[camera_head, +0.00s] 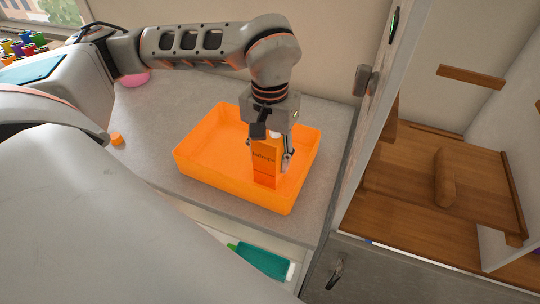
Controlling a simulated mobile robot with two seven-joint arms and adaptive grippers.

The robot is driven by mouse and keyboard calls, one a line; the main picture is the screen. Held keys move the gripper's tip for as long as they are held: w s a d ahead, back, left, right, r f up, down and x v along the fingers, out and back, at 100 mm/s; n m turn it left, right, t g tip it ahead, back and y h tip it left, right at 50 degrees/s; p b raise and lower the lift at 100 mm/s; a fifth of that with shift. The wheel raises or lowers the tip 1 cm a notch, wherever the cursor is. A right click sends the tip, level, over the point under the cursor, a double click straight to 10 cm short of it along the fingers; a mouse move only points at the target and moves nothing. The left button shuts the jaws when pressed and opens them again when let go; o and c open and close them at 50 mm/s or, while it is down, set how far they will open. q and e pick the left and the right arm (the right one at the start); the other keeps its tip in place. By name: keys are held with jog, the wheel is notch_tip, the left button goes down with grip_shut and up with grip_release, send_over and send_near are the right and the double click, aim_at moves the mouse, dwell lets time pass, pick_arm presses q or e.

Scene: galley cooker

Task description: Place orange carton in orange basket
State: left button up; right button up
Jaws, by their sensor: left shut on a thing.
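An orange basket (213,127), a shallow open tray, stands on the grey counter. My left gripper (272,150) points down over the right part of the basket, shut on the orange carton (265,170). The carton is upright, with dark lettering on its side, and its lower end shows within the basket's outline. I cannot tell whether it touches the basket floor. The gripper hides the carton's top and part of its right side. My right gripper is not in view.
A small orange cap (116,139) lies on the counter left of the basket. A pink object (134,79) sits behind my arm. A teal item (262,260) lies in an open space below the counter front. A cabinet with wooden shelves (440,180) stands at the right.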

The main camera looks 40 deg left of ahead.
pick_arm(q)
jog(key=shift+f, duration=0.25)
jog(key=o, duration=1.4)
jog(key=shift+o, duration=0.2)
jog(key=shift+r, duration=0.1)
notch_tip(320, 180, up, 11)
jog(key=shift+f+p, duration=0.15)
jog(key=shift+p, duration=0.2)
jog(key=shift+r, duration=0.75)
